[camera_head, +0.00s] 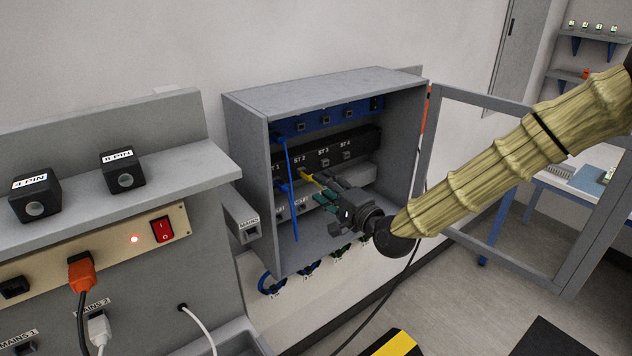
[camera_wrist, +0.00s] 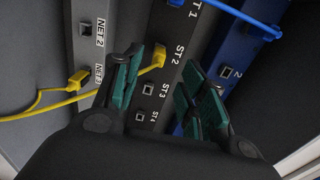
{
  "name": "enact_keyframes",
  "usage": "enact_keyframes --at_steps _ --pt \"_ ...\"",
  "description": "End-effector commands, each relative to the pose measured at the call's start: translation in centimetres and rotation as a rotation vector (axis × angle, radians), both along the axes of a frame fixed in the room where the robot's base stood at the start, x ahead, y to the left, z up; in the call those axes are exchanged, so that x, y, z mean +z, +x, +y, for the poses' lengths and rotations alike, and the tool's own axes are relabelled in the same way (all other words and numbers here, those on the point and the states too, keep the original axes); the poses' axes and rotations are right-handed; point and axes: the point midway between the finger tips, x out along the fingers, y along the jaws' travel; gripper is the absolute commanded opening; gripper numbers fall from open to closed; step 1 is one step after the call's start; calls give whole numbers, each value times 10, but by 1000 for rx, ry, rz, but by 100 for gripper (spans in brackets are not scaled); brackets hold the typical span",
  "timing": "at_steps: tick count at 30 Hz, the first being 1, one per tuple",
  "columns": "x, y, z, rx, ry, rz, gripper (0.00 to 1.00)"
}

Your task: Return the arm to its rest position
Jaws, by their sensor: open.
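My gripper (camera_head: 328,194) is at the end of my arm, which reaches in from the right in a tan sleeve. It is inside the open grey wall cabinet (camera_head: 247,106), in front of the port rows. In the wrist view my gripper (camera_wrist: 160,90) is open, its green-padded fingers apart with nothing between them. A yellow plug (camera_wrist: 152,63) sits at the ST 2 port, near the left finger and not held. Its yellow cable runs left to another yellow plug (camera_wrist: 78,79) by the NET labels.
The cabinet's framed door (camera_head: 500,265) stands open at the right, behind my arm. A blue cable (camera_head: 289,165) hangs at the cabinet's left side. A grey bench (camera_head: 180,160) with black boxes and a lit power strip stands at the left. Open floor (camera_head: 480,300) shows at lower right.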

Motion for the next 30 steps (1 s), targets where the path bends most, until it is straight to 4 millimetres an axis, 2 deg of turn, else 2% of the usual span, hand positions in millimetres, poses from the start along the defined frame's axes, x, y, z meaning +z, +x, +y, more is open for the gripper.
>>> enact_keyframes --at_steps 9,14,17,20,23,24,30 --pt "0 -35 -26 -1 0 0 42" --pt "0 -42 -31 -1 0 0 42" --pt "-10 -46 -32 -1 -17 11 42" --pt "-39 -54 -32 0 -72 45 42" --pt "-86 -68 -33 4 -168 99 42" --pt "-108 -76 -34 9 -214 125 42" --pt "-212 -126 -46 51 -450 251 42"
